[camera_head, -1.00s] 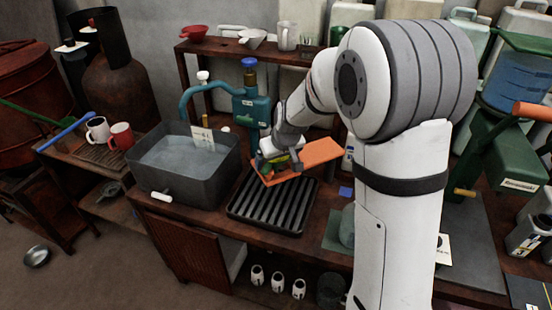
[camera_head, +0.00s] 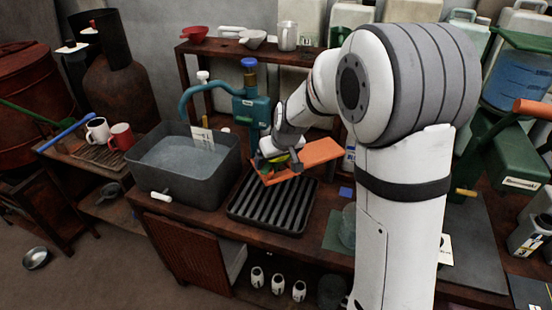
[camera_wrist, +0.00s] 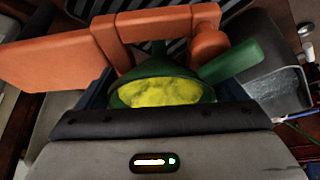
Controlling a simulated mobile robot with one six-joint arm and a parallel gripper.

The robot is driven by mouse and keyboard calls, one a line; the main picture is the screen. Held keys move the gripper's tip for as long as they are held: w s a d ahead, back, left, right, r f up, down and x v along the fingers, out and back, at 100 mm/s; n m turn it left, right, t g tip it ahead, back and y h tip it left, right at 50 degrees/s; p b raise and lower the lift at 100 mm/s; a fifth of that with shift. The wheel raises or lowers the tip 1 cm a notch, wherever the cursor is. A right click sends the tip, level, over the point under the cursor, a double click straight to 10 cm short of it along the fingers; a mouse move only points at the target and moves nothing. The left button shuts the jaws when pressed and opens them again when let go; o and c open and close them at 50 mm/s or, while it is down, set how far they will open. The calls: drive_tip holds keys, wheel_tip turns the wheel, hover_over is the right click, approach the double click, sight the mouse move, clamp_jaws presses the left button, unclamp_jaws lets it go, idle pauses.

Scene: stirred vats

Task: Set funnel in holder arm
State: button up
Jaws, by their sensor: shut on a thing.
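The green funnel (camera_wrist: 128,90) has a yellow inside and a green handle sticking out to the right in the wrist view. My gripper (camera_wrist: 163,92) is shut on it, with dark finger parts at both sides. The orange holder arm (camera_wrist: 60,52) lies right behind the funnel in that view, with parts to the left, across the top and at the right. I cannot tell whether the funnel rests in it. In the head view my gripper (camera_head: 274,164) is at the left end of the holder arm (camera_head: 318,152), above the ribbed tray; the funnel there is mostly hidden.
The black ribbed tray (camera_head: 272,205) lies on the bench below. A grey sink of water (camera_head: 190,185) stands to its left, with a teal pump (camera_head: 245,106) behind it. A shelf with a red funnel (camera_head: 194,33) and jugs is at the back. Green machinery stands at right.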

drive_tip(key=f, duration=0.1)
drive_tip(key=s+f, duration=0.1)
drive_tip(key=shift+s+d+f+g, duration=0.15)
drive_tip(key=shift+s+f+g, duration=0.05)
drive_tip(key=shift+f+g, duration=0.2)
drive_tip(key=o, duration=0.7)
drive_tip(key=shift+r, duration=0.5)
drive_tip(key=shift+t, duration=0.4)
drive_tip(key=v, duration=0.3)
drive_tip(key=w+v, duration=0.1)
drive_tip(key=v, duration=0.2)
drive_tip(key=r+v, duration=0.1)
drive_tip(key=v, duration=0.2)
drive_tip(key=shift+w+f, duration=0.1)
drive_tip(key=shift+w, duration=0.3)
drive_tip(key=s+d+r+m+g+h+p, duration=0.1)
drive_tip(key=s+d, duration=0.3)
drive_tip(key=s, duration=0.8)
drive_tip(key=s+d+r+m+g+p, duration=0.1)
drive_tip(key=s+d, duration=0.4)
drive_tip(key=s, duration=0.7)
drive_tip(key=shift+s+d+r+m+h+p, duration=0.35)
drive_tip(key=shift+r+m+p, duration=0.5)
drive_tip(key=shift+m, duration=0.35)
